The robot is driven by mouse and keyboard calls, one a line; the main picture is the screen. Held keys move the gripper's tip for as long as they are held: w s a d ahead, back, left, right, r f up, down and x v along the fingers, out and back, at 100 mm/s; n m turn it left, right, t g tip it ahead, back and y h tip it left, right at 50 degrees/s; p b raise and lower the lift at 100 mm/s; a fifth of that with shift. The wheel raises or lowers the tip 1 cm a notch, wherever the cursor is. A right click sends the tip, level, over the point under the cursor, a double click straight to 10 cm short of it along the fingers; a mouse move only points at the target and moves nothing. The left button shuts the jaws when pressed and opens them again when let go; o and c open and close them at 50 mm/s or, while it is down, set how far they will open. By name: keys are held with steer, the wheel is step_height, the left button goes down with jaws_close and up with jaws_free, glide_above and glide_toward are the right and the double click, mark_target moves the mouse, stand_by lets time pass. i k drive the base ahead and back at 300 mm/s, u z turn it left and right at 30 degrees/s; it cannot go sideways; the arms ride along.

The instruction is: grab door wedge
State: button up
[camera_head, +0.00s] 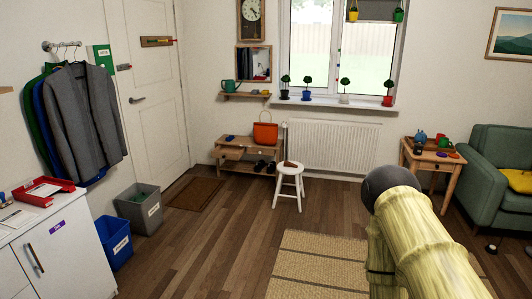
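A small brown object (290,164) lies on the seat of the white stool (289,171), in the middle of the room. Its shape could be that of a door wedge, but it is too small to be sure. No other thing in view is clearly a door wedge. My arm, with a bamboo-like surface and a dark rounded joint, rises at the lower right, well to the right of the stool. My gripper is not in view.
A low wooden bench (232,166) with an orange bag (264,134) stands behind the stool by the radiator (335,147). A doormat (195,193) lies before the door. Bins (139,209) and a white cabinet (62,254) line the left. Wooden floor (215,240) is clear ahead.

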mark_target(287, 164)
steer(key=u, duration=0.35)
steer(key=i, duration=1.8)
steer(key=z, duration=0.2)
steer(key=i, duration=1.6)
steer(key=z, duration=0.6)
steer(key=i, duration=2.15)
steer(key=u, duration=0.55)
